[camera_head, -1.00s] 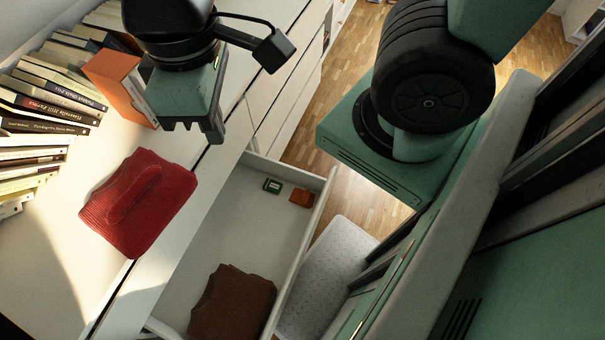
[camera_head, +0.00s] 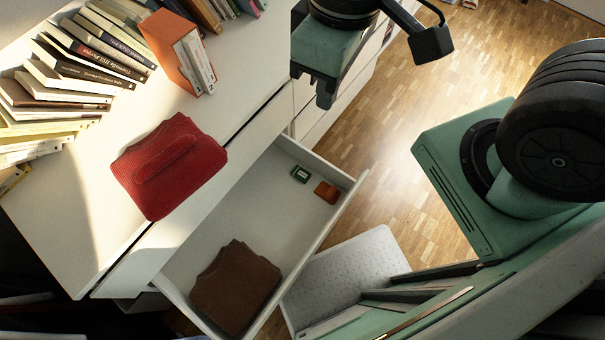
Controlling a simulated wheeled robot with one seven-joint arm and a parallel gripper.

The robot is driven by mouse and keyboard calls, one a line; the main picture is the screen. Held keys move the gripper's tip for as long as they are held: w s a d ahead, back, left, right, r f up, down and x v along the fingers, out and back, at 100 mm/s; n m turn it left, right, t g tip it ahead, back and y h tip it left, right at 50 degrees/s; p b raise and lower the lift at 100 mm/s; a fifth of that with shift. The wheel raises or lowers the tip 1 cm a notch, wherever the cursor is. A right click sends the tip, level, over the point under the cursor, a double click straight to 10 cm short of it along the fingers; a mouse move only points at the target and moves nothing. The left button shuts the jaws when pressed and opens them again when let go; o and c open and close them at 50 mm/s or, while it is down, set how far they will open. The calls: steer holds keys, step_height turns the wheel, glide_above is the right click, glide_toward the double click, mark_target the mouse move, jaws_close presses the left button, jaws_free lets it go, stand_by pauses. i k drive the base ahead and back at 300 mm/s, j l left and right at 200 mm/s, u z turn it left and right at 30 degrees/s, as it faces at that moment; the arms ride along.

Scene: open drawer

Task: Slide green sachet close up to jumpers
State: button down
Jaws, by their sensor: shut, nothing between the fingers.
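The green sachet (camera_head: 300,174) is a small flat packet lying on the floor of the open drawer (camera_head: 262,215), near its far end. A folded brown jumper (camera_head: 236,288) lies in the same drawer at the near end, with bare drawer floor between them. A folded red jumper (camera_head: 168,165) lies on the white dresser top, outside the drawer. My gripper (camera_head: 322,90) is above and beyond the drawer's far end, apart from the sachet. Its fingers are shut and empty.
An orange packet (camera_head: 326,192) lies just right of the sachet. Rows of books (camera_head: 80,75) and an orange box file (camera_head: 177,50) stand on the dresser top. A pale speckled panel (camera_head: 345,275) is beside the drawer; wooden floor (camera_head: 410,130) is clear beyond.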

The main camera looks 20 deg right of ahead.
mark_target(304, 176)
steer(key=u, duration=1.4)
steer(key=k+l+u, duration=0.35)
steer(key=k+l, duration=0.15)
steer(key=l, duration=0.15)
steer(key=k+l+u, duration=0.3)
steer(key=k+l, duration=0.2)
